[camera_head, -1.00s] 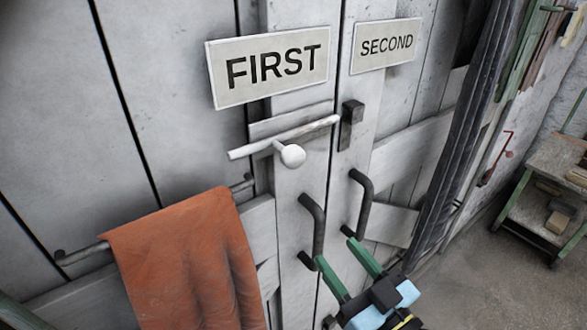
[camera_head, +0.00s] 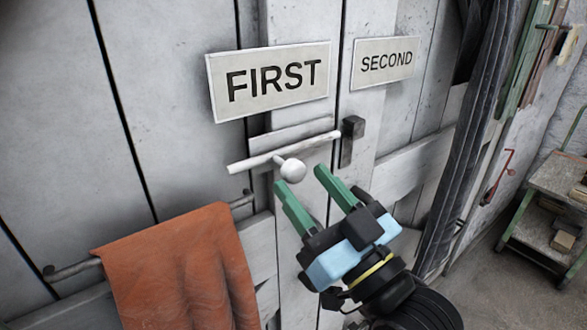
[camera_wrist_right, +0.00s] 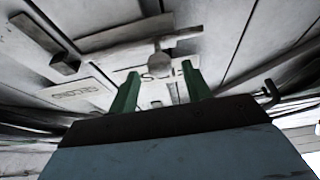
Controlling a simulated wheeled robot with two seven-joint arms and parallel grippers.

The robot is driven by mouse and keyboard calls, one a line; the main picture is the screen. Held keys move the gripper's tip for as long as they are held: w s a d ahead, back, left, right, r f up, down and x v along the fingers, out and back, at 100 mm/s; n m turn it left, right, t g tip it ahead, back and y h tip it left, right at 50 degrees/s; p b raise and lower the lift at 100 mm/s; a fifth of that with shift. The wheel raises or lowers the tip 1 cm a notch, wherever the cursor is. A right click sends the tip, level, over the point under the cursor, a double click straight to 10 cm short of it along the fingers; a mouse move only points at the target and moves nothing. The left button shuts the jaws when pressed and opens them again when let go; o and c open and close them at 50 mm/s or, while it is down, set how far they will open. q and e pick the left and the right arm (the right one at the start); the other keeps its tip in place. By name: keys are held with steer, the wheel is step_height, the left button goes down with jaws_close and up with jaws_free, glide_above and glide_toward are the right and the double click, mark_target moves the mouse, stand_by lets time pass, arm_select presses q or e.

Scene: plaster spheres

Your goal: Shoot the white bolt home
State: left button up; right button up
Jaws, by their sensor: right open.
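The white bolt (camera_head: 250,161) is a rod with a round white knob (camera_head: 292,170), lying across the door marked FIRST. Its right end is at the dark keeper (camera_head: 352,128) on the door marked SECOND; I cannot tell whether it enters it. My right gripper (camera_head: 300,178) is open and empty, its green fingertips just below the knob. In the right wrist view the knob (camera_wrist_right: 161,66) shows between the two fingertips (camera_wrist_right: 160,74), seemingly a little beyond them. My left gripper is not in view.
An orange cloth (camera_head: 180,265) hangs on a rail at the lower left. The FIRST sign (camera_head: 270,78) and SECOND sign (camera_head: 384,62) are above the bolt. A dark curtain (camera_head: 470,130) and a small bench (camera_head: 555,190) stand to the right. My gripper and arm hide the door handles.

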mark_target(299, 177)
steer(key=shift+x, duration=1.95)
jaws_close()
